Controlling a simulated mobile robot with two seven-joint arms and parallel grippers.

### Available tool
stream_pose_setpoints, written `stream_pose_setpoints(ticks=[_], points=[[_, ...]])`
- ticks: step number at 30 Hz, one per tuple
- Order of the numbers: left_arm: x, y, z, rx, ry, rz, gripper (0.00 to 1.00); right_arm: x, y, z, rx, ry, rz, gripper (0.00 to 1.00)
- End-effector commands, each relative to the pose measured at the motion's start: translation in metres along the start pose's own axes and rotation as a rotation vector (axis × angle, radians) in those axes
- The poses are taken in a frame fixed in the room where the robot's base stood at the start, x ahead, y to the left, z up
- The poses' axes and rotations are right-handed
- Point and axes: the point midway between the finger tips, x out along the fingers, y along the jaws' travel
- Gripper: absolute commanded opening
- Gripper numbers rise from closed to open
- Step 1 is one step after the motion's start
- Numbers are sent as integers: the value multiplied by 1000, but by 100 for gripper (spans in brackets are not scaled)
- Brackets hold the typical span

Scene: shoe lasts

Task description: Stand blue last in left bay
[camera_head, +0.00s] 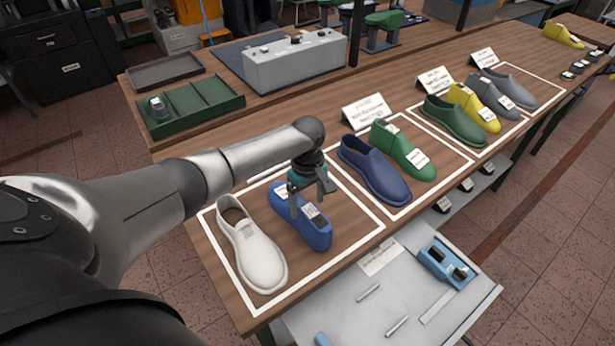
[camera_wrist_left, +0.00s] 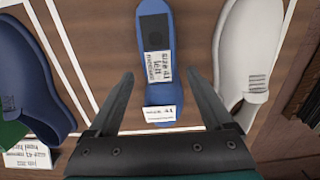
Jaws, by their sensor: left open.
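The blue last (camera_head: 318,235) lies inside the white outline of the left bay (camera_head: 213,237), to the right of a white shoe (camera_head: 252,250). In the left wrist view the blue last (camera_wrist_left: 155,90) shows white labels and a dark patch. I cannot tell whether it rests flat on its sole. My left gripper (camera_head: 308,196) is over the blue last and partly covers it. It is open, and in the left wrist view its fingers (camera_wrist_left: 160,76) are on either side of the last's labelled end, with gaps on both sides. My right gripper is not in view.
A navy shoe (camera_head: 372,168) and a green last (camera_head: 405,152) stand in the middle bay. The far bay holds several more shoes and lasts. A green tray (camera_head: 215,112) and a grey box (camera_head: 293,65) are behind. A pale lower shelf (camera_head: 350,305) holds small tools.

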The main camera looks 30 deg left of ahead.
Motion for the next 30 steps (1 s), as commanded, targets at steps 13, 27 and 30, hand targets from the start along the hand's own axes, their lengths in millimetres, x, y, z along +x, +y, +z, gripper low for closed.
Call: stream_pose_setpoints(ticks=[13,27,30], points=[[-104,1,-1,1,3,7,84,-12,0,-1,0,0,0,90],[-139,0,0,0,2,3,84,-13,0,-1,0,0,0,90],[-139,0,0,0,2,3,84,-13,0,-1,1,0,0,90]])
